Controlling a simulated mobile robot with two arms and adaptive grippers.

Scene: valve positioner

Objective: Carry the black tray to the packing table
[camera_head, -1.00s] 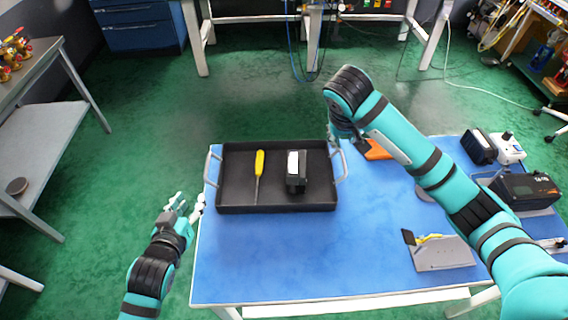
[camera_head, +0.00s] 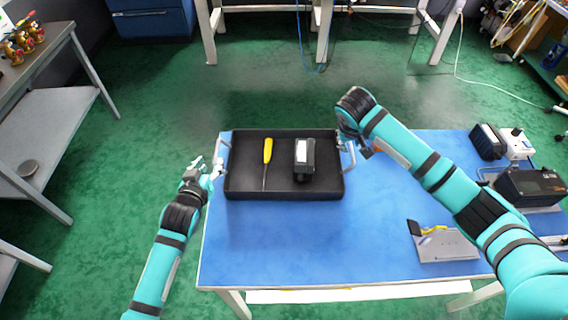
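The black tray (camera_head: 285,190) lies on the blue-topped table (camera_head: 310,240), near its far left corner, with a metal handle at each end. In it are a yellow-handled screwdriver (camera_head: 267,152) and a dark boxy device (camera_head: 304,158) with a pale top. My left gripper (camera_head: 214,170) is beside the tray's left handle (camera_head: 222,157); I cannot tell whether its fingers touch it or are closed. My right gripper (camera_head: 350,150) is at the tray's right handle (camera_head: 348,160), mostly hidden by its own arm. Which table is the packing table cannot be told.
On the table's right are a metal bracket plate (camera_head: 445,245), a black boxy device (camera_head: 530,187) and a black-and-white unit (camera_head: 500,142). A grey shelf bench (camera_head: 65,130) stands at left. Green floor (camera_head: 170,110) is open between them and behind the table.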

